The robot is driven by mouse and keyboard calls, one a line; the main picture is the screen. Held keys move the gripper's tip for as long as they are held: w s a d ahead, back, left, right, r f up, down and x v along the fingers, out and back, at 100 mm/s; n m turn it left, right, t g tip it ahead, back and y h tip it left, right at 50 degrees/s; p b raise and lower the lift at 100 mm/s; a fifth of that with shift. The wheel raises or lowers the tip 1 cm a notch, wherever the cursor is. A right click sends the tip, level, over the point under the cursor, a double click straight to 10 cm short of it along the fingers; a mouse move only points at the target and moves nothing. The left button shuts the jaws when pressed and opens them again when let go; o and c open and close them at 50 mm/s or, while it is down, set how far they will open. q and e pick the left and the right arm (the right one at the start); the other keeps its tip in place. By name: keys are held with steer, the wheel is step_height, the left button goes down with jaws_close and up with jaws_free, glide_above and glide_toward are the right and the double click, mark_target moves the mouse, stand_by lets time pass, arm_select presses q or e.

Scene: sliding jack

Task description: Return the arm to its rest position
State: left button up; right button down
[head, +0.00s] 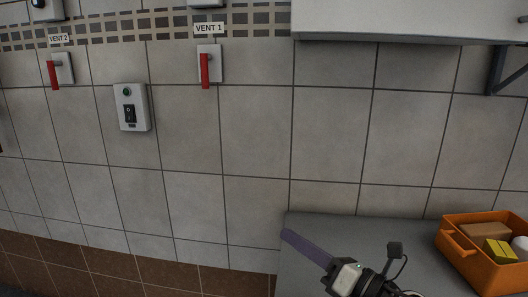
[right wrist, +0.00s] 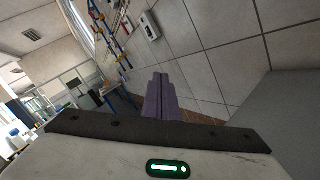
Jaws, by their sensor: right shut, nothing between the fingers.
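My right gripper (head: 284,234) shows at the bottom of the head view, low over the left edge of a grey counter. Its purple fingers point up and to the left and lie together, with nothing between them. In the right wrist view the same shut fingers (right wrist: 162,98) stand out ahead, in front of the tiled wall and the brown lower tiles. They look clear of the wall. My left gripper is in neither view.
The grey counter (head: 340,228) holds an orange crate (head: 462,248) with several items at the right. A shelf (head: 410,20) hangs above. The wall has two red-handled levers, VENT 1 (head: 205,70) and VENT 2 (head: 54,74), and a switch box (head: 131,107).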

steer(key=s+d+f+m+h, duration=0.5)
steer(key=d+f+m+h, duration=0.2)
steer(key=m, duration=0.7)
steer(key=s+d+f+m+h, duration=0.5)
steer(key=d+f+m+h, duration=0.25)
steer(key=m, duration=0.65)
steer(key=s+f+m+g, duration=0.4)
steer(key=s+f+g, duration=0.1)
steer(key=s, duration=0.7)
steer(key=s+f+m+g, duration=0.4)
steer(key=s+f+g, duration=0.1)
steer(key=s, duration=0.7)
steer(key=w+a+f+t+y, duration=0.1)
steer(key=w+a+f+t, duration=0.1)
steer(key=f, duration=0.4)
steer(key=w+a+f+t+y, duration=0.1)
steer(key=w+a+f+t, duration=0.1)
steer(key=f, duration=0.4)
steer(key=shift+a+f+t+y, duration=0.2)
steer(key=shift+f+t+y, duration=0.15)
steer(key=shift+t, duration=0.25)
steer(key=shift+w, duration=0.1)
